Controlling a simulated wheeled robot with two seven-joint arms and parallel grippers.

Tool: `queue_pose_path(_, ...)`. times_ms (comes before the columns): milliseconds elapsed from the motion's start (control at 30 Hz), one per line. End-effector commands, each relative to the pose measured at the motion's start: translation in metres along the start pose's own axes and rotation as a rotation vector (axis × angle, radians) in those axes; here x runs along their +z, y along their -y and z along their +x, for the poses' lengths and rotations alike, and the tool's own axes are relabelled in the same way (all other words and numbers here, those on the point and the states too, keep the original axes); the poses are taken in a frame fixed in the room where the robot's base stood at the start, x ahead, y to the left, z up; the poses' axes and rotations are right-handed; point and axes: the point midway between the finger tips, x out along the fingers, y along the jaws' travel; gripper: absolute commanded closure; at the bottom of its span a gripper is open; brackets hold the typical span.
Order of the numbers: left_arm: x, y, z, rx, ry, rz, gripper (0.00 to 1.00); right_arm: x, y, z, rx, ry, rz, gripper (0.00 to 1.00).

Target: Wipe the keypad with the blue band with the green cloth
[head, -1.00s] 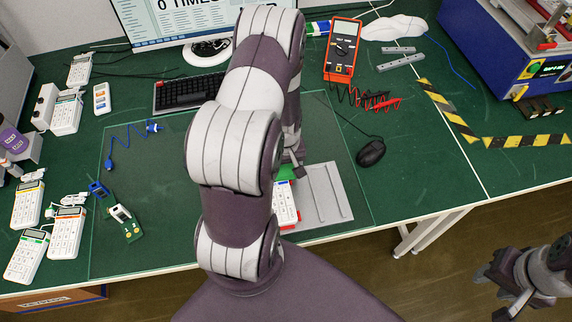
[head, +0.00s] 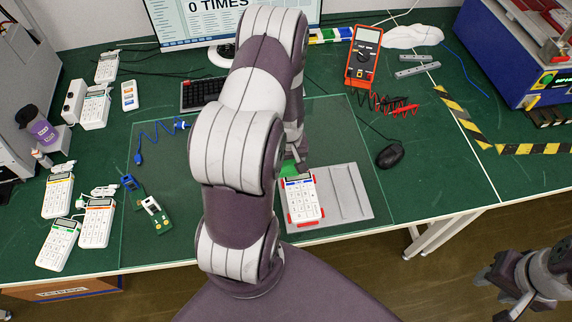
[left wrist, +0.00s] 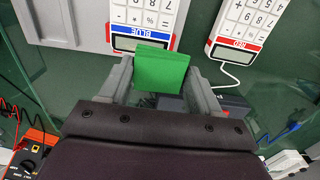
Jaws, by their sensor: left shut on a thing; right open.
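The keypad with the blue band (head: 302,200) lies in a holder with red corner pieces on a grey plate (head: 345,195). In the left wrist view its blue label (left wrist: 146,31) and display face my gripper. My left gripper (left wrist: 160,66) is shut on the folded green cloth (left wrist: 162,72). The cloth overlaps the display end of the keypad in that view; I cannot tell if it touches. In the head view the cloth (head: 288,167) shows at the keypad's far end, partly behind my arm. My right gripper (head: 497,290) is open and empty, beyond the table's front edge.
A red-banded keypad (left wrist: 240,28) lies beside the blue one in the left wrist view. Several other keypads, including an orange-banded one (head: 96,222), lie at the left. A mouse (head: 389,156) and an orange multimeter (head: 363,57) are right of the plate.

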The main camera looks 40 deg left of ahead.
Motion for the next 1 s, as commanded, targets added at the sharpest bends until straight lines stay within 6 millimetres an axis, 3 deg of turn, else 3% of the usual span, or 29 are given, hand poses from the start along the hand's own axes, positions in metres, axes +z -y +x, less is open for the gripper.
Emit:
queue_pose_path(400,-0.006,-0.004,-0.040,0.000,0.000,0.006,0.62,-0.004,0.000,-0.034,0.000,0.000,0.000,0.57)
queue_pose_path(1000,-0.007,-0.005,-0.041,0.000,0.000,0.006,0.62,-0.004,0.000,-0.035,0.000,0.000,0.000,0.57)
